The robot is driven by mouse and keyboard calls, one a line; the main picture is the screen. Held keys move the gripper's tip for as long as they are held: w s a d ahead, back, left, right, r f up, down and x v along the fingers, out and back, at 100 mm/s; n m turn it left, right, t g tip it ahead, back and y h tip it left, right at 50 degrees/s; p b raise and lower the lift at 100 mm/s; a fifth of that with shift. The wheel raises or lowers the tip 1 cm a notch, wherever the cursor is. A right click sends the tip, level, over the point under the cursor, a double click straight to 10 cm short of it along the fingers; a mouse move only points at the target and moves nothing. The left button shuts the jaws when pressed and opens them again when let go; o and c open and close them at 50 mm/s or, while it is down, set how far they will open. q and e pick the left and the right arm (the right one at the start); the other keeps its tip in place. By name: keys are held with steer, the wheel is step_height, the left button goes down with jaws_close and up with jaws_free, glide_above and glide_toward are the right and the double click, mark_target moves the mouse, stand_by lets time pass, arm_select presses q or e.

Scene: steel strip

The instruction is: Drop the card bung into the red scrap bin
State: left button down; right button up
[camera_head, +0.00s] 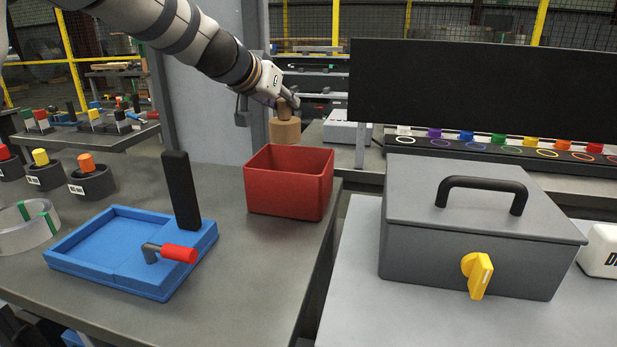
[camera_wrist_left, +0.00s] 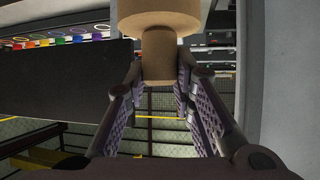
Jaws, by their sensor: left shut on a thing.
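The card bung (camera_head: 285,131) is a tan cardboard plug with a wide round body and a narrower stem. My left gripper (camera_head: 284,101) is shut on the stem and holds the bung with its wide body down, just above the red scrap bin. In the left wrist view the bung (camera_wrist_left: 159,50) sits between the two fingers (camera_wrist_left: 160,85). The red scrap bin (camera_head: 283,193) is an open box at the right edge of the grey table. Its floor is hidden from the head view. My right gripper is in neither view.
A blue tray (camera_head: 110,279) with a black upright and red-handled lever (camera_head: 178,253) stands left of the bin. A steel strip coil (camera_head: 27,238) lies further left. A grey lidded box (camera_head: 470,245) with a yellow knob stands right, across a gap. A black panel (camera_head: 480,87) is behind.

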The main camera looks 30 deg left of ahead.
mark_target(280, 121)
arm_select(q)
steer(key=f, duration=0.2)
steer(key=s+f, duration=0.1)
steer(key=f, duration=0.1)
steer(key=shift+a+f, duration=0.1)
steer(key=shift+f, duration=0.2)
steer(key=shift+w+f, duration=0.15)
steer(key=shift+f, duration=0.45)
steer(key=c, duration=1.3)
jaws_free()
step_height(280, 121, up, 10)
